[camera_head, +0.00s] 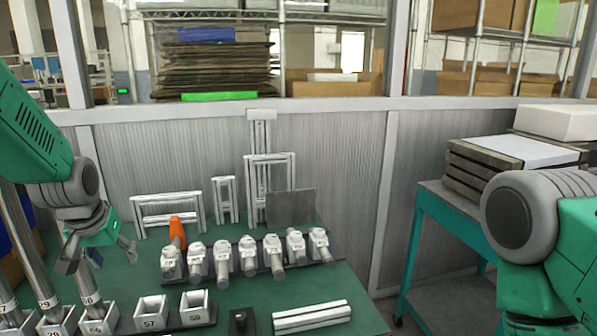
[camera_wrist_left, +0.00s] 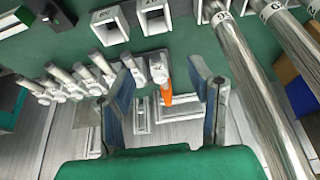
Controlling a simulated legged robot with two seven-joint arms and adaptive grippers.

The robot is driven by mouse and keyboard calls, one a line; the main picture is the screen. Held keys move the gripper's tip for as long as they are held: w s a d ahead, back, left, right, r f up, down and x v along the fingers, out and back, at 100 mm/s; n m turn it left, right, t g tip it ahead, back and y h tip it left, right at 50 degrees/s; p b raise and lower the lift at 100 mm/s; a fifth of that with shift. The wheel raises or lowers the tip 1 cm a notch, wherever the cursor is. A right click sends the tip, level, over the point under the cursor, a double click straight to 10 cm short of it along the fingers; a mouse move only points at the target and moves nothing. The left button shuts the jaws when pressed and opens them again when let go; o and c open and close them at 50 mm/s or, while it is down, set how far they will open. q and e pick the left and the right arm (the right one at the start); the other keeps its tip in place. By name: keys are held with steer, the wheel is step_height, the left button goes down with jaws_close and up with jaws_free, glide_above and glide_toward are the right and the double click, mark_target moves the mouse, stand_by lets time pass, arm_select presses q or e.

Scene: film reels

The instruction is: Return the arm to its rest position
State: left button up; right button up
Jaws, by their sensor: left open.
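My left gripper (camera_head: 98,256) is at the left of the green table, beside the upright metal rods and above the table top. In the left wrist view its two fingers (camera_wrist_left: 162,76) are spread apart with nothing between them touching either one. An orange-handled piece (camera_head: 178,232) stands beyond the fingers; in the wrist view the orange part (camera_wrist_left: 166,92) shows through the gap. My right arm comes in at the right edge, but its gripper is out of the picture.
Numbered grey holders with short cylinders (camera_head: 248,256) stand in a row on the table. Square sockets (camera_head: 151,312) are near the front. Tall rods (camera_head: 32,250) stand at the left. White frames (camera_head: 167,212) lean at the back wall. A stacked cart (camera_head: 440,200) is right.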

arm_select(q)
steer(key=s+d+f+m+g+b, duration=0.1)
steer(key=s+f+b, duration=0.1)
steer(key=s+f, duration=0.5)
steer(key=s+d+f+b, duration=0.1)
steer(key=s+f+b, duration=0.1)
steer(key=f, duration=0.9)
steer(key=s+d+f+m+g+b, duration=0.1)
steer(key=s+f, duration=0.4)
steer(key=f, duration=0.4)
steer(key=s+d+f+g+b, duration=0.1)
steer(key=s+d+f+b, duration=0.1)
steer(key=s+f, duration=0.4)
steer(key=s+d+f+m+h+b, duration=0.1)
steer(key=s+f, duration=0.5)
steer(key=s, duration=0.8)
steer(key=shift+s+d+f+g+b, duration=0.2)
steer(key=shift+s+d+g+b, duration=0.2)
steer(key=shift+d+b, duration=0.6)
steer(key=shift+w+d, duration=0.1)
steer(key=shift+w, duration=0.05)
